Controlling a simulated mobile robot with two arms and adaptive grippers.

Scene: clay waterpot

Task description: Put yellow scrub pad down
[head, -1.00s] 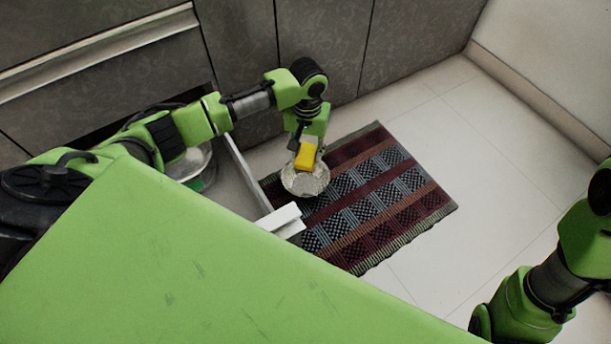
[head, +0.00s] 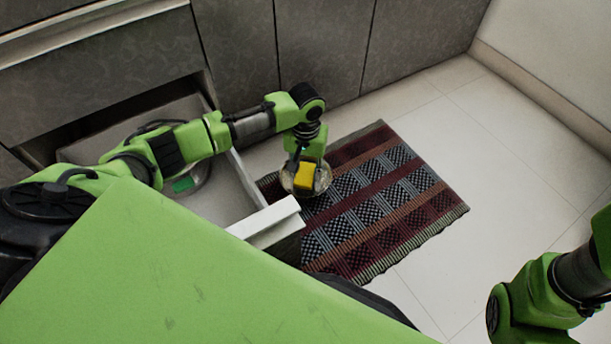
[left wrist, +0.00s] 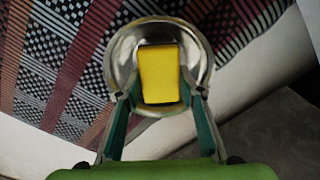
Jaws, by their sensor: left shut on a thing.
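The yellow scrub pad (head: 305,177) is a small block between the fingers of my left gripper (head: 305,163). In the left wrist view the pad (left wrist: 158,73) sits inside the outline of a round metallic bowl (left wrist: 121,52), with a finger of my left gripper (left wrist: 160,96) on each side. The bowl (head: 290,183) shows below the gripper, over the left end of the patterned rug. The pad hides its middle, and I cannot tell whether pad and bowl touch. My right gripper is out of view; only part of that arm shows at the right.
An open drawer (head: 265,222) lies left of the bowl, under my left arm. It holds a clear round vessel with something green (head: 183,185). The woven rug (head: 400,205) lies on pale floor tiles (head: 500,140), clear to the right. Grey cabinets (head: 320,50) stand behind.

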